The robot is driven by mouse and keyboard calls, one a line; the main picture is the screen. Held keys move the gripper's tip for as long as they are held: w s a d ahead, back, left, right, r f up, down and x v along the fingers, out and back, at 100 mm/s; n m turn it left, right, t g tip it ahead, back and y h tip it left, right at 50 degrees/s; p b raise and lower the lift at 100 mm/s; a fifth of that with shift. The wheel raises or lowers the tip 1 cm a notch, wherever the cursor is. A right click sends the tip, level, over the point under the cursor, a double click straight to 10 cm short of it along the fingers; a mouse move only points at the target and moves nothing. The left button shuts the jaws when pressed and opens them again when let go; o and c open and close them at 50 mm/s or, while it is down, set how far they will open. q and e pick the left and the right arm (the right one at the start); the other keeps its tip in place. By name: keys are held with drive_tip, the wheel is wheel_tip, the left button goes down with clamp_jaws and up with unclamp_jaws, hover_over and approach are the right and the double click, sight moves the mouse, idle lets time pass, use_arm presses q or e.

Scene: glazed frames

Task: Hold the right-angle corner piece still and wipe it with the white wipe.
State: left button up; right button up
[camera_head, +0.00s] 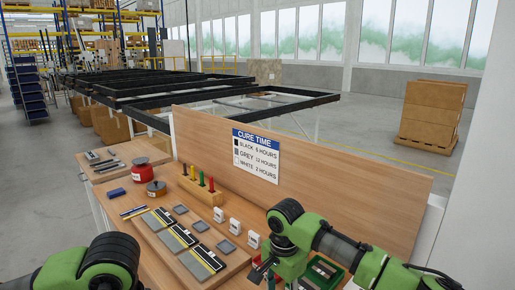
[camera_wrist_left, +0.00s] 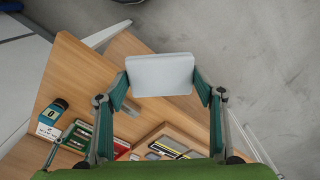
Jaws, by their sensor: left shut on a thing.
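In the left wrist view my left gripper (camera_wrist_left: 160,88) is shut on a pale rectangular pad, the white wipe (camera_wrist_left: 160,74), held flat between its two fingertips. The wooden bench shows below it. In the head view only the green left arm shows at the bottom left; its gripper is out of frame. My right gripper (camera_head: 262,272) points down over the bench's near right part, beside a green tray (camera_head: 322,272). Its fingers are small and partly hidden by its wrist, so its grasp is unclear. I cannot make out the right-angle corner piece for certain.
Sample boards with dark strips (camera_head: 180,238) lie mid-bench. Behind them stand coloured tools in a wooden block (camera_head: 203,193), a red container (camera_head: 139,171) and small white holders (camera_head: 253,240). An upright wooden panel (camera_head: 350,180) with a cure-time sign (camera_head: 257,149) closes the back.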

wheel_tip(320, 180, down, 8)
drive_tip(key=b, duration=0.9)
drive_tip(key=shift+w+f, duration=0.1)
drive_tip(key=shift+w, duration=0.05)
drive_tip(key=shift+f+b, duration=0.4)
drive_tip(key=shift+b, duration=0.35)
drive_tip(key=shift+c, duration=0.3)
drive_tip(key=c, duration=1.1)
